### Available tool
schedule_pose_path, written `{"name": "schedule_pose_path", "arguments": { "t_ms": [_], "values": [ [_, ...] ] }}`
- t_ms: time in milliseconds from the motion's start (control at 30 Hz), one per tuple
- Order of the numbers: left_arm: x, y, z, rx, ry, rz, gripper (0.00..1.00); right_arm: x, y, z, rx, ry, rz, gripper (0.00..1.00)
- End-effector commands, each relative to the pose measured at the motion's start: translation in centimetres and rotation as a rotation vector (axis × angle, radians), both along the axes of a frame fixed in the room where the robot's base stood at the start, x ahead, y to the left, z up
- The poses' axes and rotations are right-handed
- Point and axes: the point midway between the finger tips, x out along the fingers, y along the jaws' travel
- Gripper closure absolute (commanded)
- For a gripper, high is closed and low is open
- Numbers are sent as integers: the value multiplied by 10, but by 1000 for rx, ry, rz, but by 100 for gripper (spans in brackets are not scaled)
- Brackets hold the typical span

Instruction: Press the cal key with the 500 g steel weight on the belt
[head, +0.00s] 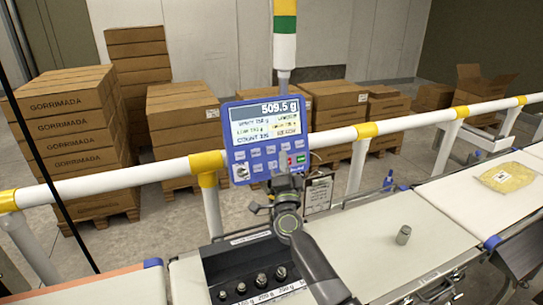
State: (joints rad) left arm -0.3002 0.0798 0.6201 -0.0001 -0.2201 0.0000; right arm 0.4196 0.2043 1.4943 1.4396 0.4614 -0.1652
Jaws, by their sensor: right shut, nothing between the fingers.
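The blue control panel (240,139) stands on the rail, its display (265,111) reading 509.5 g. Below the screen are rows of small keys, with a green key and a red key at the right; the key labels are too small to read. My right gripper (284,172) is shut and empty, in front of the lower part of the panel. It hides some of the lower keys, and I cannot tell whether it touches one. A small steel weight (404,235) stands upright on the pale weighing belt (365,243), clear of my right arm. My left gripper is not in view.
A dark weight case (214,262) with several weights lies beside my right arm. A white and yellow rail (100,185) runs behind the belts. A yellow bag (507,177) lies on the right belt. A clipboard (318,192) hangs right of the gripper. Boxes stand behind.

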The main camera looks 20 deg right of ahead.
Motion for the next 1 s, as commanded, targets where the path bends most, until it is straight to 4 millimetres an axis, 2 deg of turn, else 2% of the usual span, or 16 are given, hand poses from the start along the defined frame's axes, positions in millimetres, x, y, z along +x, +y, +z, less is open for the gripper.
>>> {"name": "schedule_pose_path", "arguments": {
  "t_ms": [33, 100, 400, 600, 1000],
  "values": [
    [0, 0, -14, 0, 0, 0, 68, 7, 0, -8, -2, -1, 0, 100],
    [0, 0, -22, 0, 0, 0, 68, 15, -1, -10, -1, -2, 0, 100],
    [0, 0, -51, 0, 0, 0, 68, 47, -3, -17, -1, 0, 0, 100],
    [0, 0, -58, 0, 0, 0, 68, 58, -3, -18, -1, 0, 0, 100],
    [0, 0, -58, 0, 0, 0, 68, 60, -4, -17, -1, 0, 0, 100]
  ]
}}
